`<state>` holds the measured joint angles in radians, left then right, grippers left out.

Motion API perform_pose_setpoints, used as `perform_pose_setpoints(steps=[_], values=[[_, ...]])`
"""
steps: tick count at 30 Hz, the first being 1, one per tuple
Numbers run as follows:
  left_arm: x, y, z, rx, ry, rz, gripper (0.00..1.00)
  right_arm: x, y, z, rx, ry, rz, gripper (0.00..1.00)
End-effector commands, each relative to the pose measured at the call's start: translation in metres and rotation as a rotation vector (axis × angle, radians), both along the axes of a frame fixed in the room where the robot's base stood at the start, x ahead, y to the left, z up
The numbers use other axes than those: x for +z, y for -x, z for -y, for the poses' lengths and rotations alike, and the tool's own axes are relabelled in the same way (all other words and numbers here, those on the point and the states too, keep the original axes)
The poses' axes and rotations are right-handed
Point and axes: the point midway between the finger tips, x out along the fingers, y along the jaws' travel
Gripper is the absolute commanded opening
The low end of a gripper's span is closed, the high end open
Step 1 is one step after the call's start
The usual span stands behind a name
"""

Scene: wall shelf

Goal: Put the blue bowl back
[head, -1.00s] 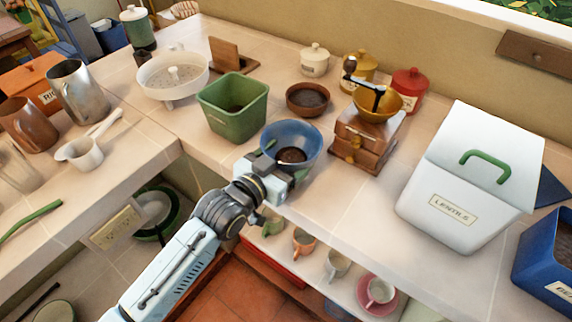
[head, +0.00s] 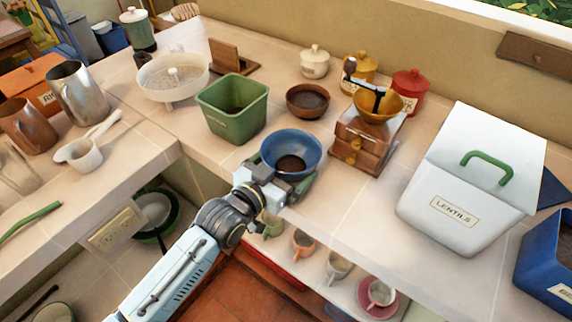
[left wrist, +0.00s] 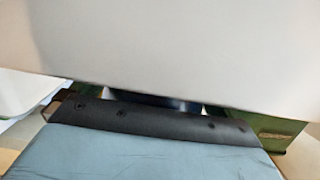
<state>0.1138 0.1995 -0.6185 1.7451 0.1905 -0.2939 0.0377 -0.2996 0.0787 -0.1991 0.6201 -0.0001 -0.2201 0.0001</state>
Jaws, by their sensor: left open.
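The blue bowl (head: 304,146) is upright near the counter's front edge, with something dark inside. Coffee mill and green bin stand on either side of it. My left gripper (head: 287,188) is at the bowl's near side, with its jaws open. A finger shows just below the bowl's near right side. The gripper overlaps the bowl's near lower part, so I cannot tell whether they touch or whether the bowl's base rests on the counter. In the left wrist view a pale surface fills most of the picture and the bowl is not clearly seen. My right gripper is not in view.
The green bin (head: 232,112) is left of the bowl and the wooden coffee mill (head: 360,142) is right. A brown bowl (head: 308,100) is behind. The white lentils bin (head: 462,205) stands farther right. Cups (head: 338,265) are on a shelf below the counter.

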Motion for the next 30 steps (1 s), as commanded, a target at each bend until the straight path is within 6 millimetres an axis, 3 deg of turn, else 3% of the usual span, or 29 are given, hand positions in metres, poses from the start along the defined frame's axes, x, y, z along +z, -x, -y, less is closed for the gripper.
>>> perform_pose_setpoints(steps=[15,21,30], values=[[0.013,0.08,-0.059,0.0,-0.004,-0.005,1.0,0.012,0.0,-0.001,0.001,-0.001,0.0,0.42],[0.016,0.092,-0.068,0.0,-0.002,-0.002,1.0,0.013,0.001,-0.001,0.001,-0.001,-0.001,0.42],[0.01,0.091,-0.07,0.007,-0.009,-0.012,1.0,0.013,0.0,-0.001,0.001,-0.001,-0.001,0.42]])
